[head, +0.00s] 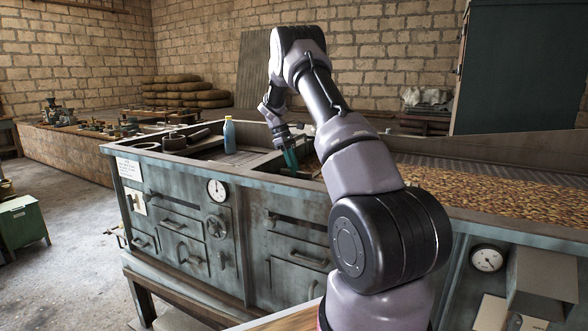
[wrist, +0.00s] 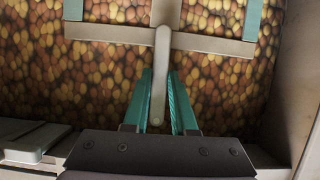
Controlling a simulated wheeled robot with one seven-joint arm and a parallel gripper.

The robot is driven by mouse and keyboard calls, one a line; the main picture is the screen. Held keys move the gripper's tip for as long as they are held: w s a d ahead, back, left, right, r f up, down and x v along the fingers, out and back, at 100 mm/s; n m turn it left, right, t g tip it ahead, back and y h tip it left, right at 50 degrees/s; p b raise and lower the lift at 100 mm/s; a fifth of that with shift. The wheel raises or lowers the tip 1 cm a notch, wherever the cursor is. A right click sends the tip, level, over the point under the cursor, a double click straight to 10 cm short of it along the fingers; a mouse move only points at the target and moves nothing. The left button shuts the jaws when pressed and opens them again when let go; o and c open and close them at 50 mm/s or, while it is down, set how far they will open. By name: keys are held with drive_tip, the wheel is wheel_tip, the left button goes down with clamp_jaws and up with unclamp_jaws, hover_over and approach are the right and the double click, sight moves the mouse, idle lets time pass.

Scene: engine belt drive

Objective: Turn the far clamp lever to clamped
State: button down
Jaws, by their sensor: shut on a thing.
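A pale grey clamp lever (wrist: 162,50) with a rounded end runs down the middle of the wrist view from a grey crossbar (wrist: 110,34). My gripper (wrist: 159,78) has its teal fingers on either side of the lever's lower part and is shut on it. The lever points nearly straight toward my gripper's palm. In the head view my gripper (head: 289,157) reaches down into the top of the long bench; the lever is too small or hidden there. I cannot tell from these views which of the clamp levers this is.
Teal bars (wrist: 252,18) stand at the crossbar's ends, over a bed of brown and yellow pebble-like pieces. A pale wall (wrist: 298,75) runs along the right. In the head view a blue bottle (head: 229,136) stands on the bench left of my gripper.

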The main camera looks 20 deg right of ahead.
idle(0.5)
drive_tip(key=c, duration=0.7)
unclamp_jaws()
drive_tip(key=shift+v, duration=5.4)
drive_tip(key=shift+w, duration=0.1)
